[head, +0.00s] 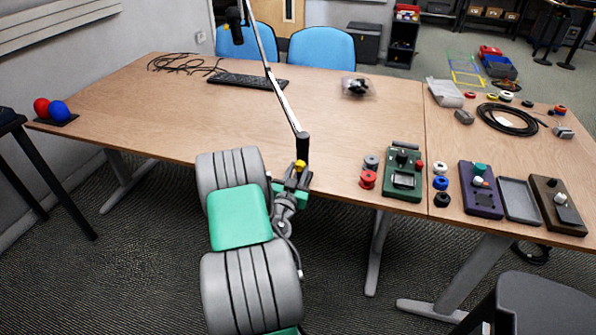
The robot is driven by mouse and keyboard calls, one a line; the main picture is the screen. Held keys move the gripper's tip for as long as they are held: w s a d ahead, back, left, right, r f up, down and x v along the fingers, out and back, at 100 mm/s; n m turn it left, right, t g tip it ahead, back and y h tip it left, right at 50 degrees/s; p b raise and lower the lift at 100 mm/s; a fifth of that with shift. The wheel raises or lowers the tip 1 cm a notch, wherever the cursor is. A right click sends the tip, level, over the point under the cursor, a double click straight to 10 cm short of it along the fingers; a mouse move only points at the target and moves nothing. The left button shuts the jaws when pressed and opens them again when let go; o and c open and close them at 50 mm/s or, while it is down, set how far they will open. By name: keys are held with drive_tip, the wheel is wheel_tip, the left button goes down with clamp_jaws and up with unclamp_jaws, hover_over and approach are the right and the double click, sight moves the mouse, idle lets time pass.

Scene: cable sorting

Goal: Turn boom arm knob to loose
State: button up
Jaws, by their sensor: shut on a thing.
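The boom arm (283,100) is a thin pole that rises from the front edge of the wooden table and leans up and left. A dark microphone-like piece (234,25) hangs at its upper end. Its black base joint (302,145) stands at the table edge. The fingers are small here and partly cover the knob. Whether the knob is loose or tight cannot be seen.
The wooden table (330,125) is clear around the boom's middle. A keyboard (248,81) and cables lie behind. Two blue chairs (322,48) are behind the table. A dark chair (535,305) is at lower right.

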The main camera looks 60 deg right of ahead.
clamp_jaws()
drive_tip(key=shift+n, duration=0.4)
drive_tip(key=n, duration=0.5)
drive_tip(key=shift+b, duration=0.3)
drive_tip(key=n, duration=0.5)
drive_tip(key=shift+r+n+y, duration=0.1)
drive_tip(key=shift+n+y, duration=0.2)
drive_tip(key=shift+n, duration=0.1)
drive_tip(key=o, duration=0.6)
unclamp_jaws()
drive_tip(key=shift+g, duration=0.4)
